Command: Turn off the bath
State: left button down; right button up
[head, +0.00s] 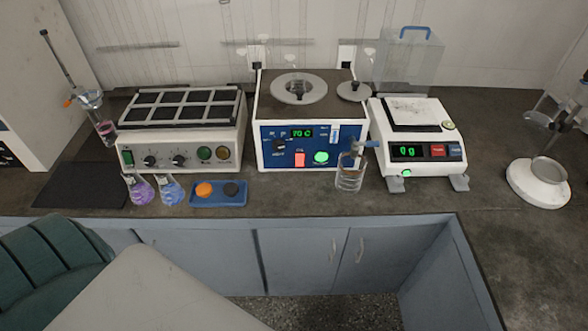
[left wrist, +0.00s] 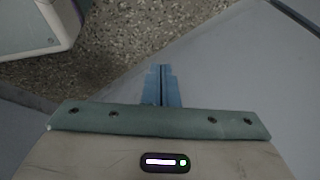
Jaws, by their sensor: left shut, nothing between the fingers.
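The bath (head: 262,112) is the white box with a blue front panel in the middle of the counter. Its round ringed opening is on top. Its display (head: 302,133) reads about 70 C in green. Below the display are a black knob (head: 279,146), a lit red switch (head: 300,160) and a lit green round button (head: 321,157). My left gripper (left wrist: 162,70) is shut and empty in the left wrist view, over the floor and a grey surface, away from the bath. Its fingers do not show in the head view. My right gripper is in neither view.
A beaker with a blue clamp (head: 349,178) stands before the bath's right front corner. A balance (head: 414,140) is to the right, a block heater (head: 188,138) to the left. Two flasks (head: 140,190) and a blue tray (head: 217,199) stand near the counter's front edge.

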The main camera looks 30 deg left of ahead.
pick_arm(q)
jog(key=w+a+r+m+t+b, duration=0.3)
jog(key=w+r+m+t, duration=0.1)
jog(key=w+r, duration=1.5)
jog(key=w+d+r+m+t+h, duration=0.2)
jog(key=w+r+m, duration=0.1)
jog(key=r, duration=0.7)
jog(key=w+d+r+m+t+h+b, duration=0.1)
jog(key=r+m, duration=0.4)
jog(key=r, duration=0.5)
jog(key=w+d+r+m+t+h+b, duration=0.1)
jog(key=w+r+m+t, duration=0.3)
jog(key=r, duration=0.6)
jog(key=shift+w+d+r+h, duration=0.4)
jog(key=shift+w+d+h, duration=0.4)
jog(key=shift+w+d, duration=0.1)
jog(key=shift+w+a, duration=0.1)
